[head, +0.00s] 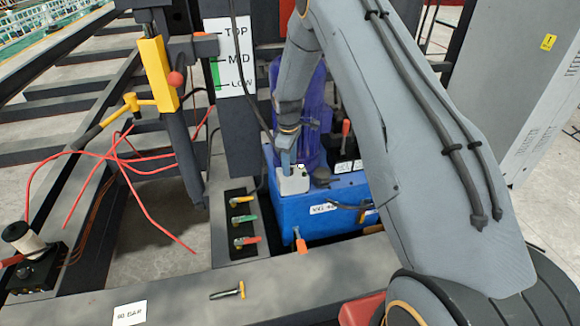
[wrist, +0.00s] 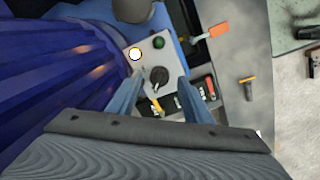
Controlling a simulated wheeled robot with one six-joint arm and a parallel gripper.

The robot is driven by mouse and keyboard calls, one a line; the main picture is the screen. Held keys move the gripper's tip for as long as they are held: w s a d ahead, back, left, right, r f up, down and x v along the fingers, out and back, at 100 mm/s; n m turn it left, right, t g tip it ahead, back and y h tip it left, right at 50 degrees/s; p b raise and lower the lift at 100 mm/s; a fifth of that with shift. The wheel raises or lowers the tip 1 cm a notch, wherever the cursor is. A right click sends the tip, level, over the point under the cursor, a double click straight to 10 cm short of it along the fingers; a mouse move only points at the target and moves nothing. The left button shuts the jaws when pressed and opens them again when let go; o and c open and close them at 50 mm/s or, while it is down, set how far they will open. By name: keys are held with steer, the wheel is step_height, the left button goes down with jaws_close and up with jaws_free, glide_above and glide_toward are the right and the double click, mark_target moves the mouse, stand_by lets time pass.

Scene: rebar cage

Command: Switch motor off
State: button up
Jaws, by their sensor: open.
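The motor is a finned blue-purple cylinder (head: 312,110) standing on a blue tank (head: 318,208) in the head view; its fins (wrist: 50,70) fill the left of the wrist view. A small pale control box (head: 293,184) sits on the tank beside the motor. In the wrist view the box (wrist: 146,46) carries a black knob (wrist: 158,75), a dark green round button (wrist: 159,42) and a white round lamp with a yellow rim (wrist: 135,54). My gripper (wrist: 162,84) is open, its fingers on either side of the knob. Contact cannot be told.
Several coloured valve handles (head: 244,219) stand on a dark panel left of the tank. An orange-handled lever (head: 299,240) is at the tank's front. A yellow-handled tool (head: 228,292) lies on the front beam. Red wires (head: 130,165) hang at left.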

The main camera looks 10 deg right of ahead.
step_height(320, 180, up, 5)
steer(key=shift+s+a+r, duration=0.1)
steer(key=shift+r, duration=0.4)
steer(key=shift+s, duration=0.1)
steer(key=shift+s+r, duration=0.1)
steer(key=shift+r, duration=0.05)
steer(key=s+r+m, duration=0.3)
steer(key=s+r, duration=0.2)
steer(key=s, duration=0.7)
steer(key=s+r+m+p, duration=0.1)
steer(key=s+r+m, duration=0.3)
steer(key=s, duration=0.8)
steer(key=s+r+m+p, duration=0.1)
steer(key=s+r+m, duration=0.3)
steer(key=s+r, duration=0.3)
steer(key=s, duration=0.5)
steer(key=shift+s+r+g, duration=0.3)
steer(key=shift+s+r, duration=0.05)
steer(key=shift+s, duration=0.05)
